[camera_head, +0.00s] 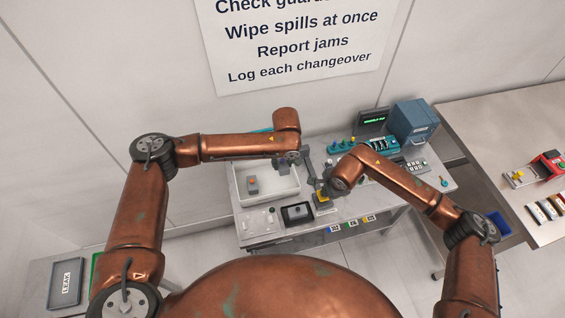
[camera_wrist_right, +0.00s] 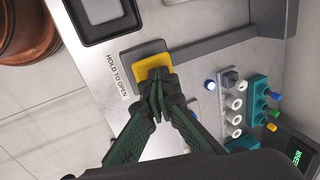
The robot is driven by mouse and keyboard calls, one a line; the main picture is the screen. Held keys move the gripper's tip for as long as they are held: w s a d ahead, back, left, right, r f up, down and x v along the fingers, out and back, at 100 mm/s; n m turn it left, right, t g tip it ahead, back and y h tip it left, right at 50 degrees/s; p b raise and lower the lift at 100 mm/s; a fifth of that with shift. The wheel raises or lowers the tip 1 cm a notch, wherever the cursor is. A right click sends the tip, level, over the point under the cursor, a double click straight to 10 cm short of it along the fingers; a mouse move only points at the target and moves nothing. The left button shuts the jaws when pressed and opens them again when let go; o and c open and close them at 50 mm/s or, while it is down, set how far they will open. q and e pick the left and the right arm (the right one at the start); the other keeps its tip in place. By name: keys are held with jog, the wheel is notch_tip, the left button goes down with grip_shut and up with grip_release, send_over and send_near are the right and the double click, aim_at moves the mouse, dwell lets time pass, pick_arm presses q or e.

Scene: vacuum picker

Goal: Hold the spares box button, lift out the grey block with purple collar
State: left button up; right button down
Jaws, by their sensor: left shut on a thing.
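The spares box (camera_head: 270,199) is a white, open-topped bin on the bench in the head view. My left gripper (camera_head: 288,163) is over its back right part, small and partly hidden by the wrist. It is shut on the grey block with purple collar (camera_head: 281,166), of which only a small purplish-grey part shows. The yellow button (camera_wrist_right: 150,57) beside the words HOLD TO OPEN shows in the right wrist view. My right gripper (camera_wrist_right: 157,86) is shut, its fingertips together against the button, with nothing between them.
A grey block with an orange-red part (camera_head: 253,186) stands in the box's left part. A dark square tray (camera_head: 298,213) lies in front. A teal panel with knobs (camera_wrist_right: 263,100) and a blue-grey cabinet (camera_head: 413,121) stand to the right. A wall is close behind the bench.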

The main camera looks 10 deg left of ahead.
jog(key=shift+f, duration=0.15)
pick_arm(q)
jog(key=s+d+r, duration=0.1)
jog(key=s+r, duration=0.1)
jog(key=s, duration=1)
jog(key=shift+s+d, duration=0.3)
jog(key=shift+d, duration=0.05)
jog(key=shift+r, duration=0.15)
